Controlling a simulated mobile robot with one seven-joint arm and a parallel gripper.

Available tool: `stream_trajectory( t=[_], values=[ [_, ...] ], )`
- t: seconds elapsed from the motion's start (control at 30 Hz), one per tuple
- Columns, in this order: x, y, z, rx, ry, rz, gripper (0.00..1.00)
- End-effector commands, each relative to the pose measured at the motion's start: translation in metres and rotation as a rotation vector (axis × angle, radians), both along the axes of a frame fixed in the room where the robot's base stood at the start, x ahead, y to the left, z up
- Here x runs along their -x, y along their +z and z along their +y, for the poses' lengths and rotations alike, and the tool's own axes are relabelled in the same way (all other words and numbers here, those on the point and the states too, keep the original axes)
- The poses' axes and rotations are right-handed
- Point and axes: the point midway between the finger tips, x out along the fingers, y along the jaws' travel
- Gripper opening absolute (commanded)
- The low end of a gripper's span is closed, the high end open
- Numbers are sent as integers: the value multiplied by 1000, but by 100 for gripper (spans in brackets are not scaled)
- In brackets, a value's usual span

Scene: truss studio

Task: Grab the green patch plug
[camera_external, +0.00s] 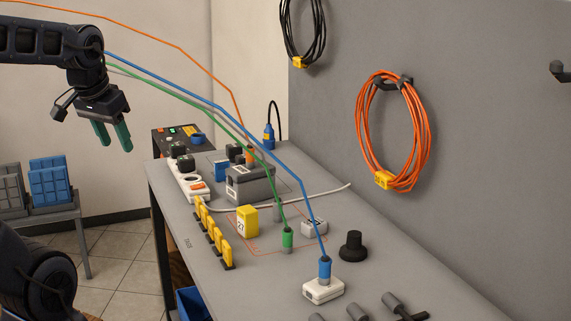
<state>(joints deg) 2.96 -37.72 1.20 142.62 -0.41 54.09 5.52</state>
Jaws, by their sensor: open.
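The green patch plug (287,239) stands upright on the grey workbench (190,262). A green cable (205,104) rises from its top and runs up and left behind my arm. My gripper (113,139) hangs high at the upper left, far from the plug. Its two teal fingers point down, apart, with nothing between them. What the plug's lower end sits in is hard to tell.
A blue plug (325,268) stands in a white box in front of the green one. A yellow block (247,221), several yellow clips (213,234) and a grey case (250,184) stand nearby. Blue and orange cables hang across the space above the bench. A black knob (352,246) stands to the right.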

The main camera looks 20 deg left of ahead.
Motion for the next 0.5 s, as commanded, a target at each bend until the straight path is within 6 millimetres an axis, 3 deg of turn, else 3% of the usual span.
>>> stream_trajectory(
  t=[0.5],
  values=[
    [-119,-20,-52,-70,-429,108,49]
  ],
)
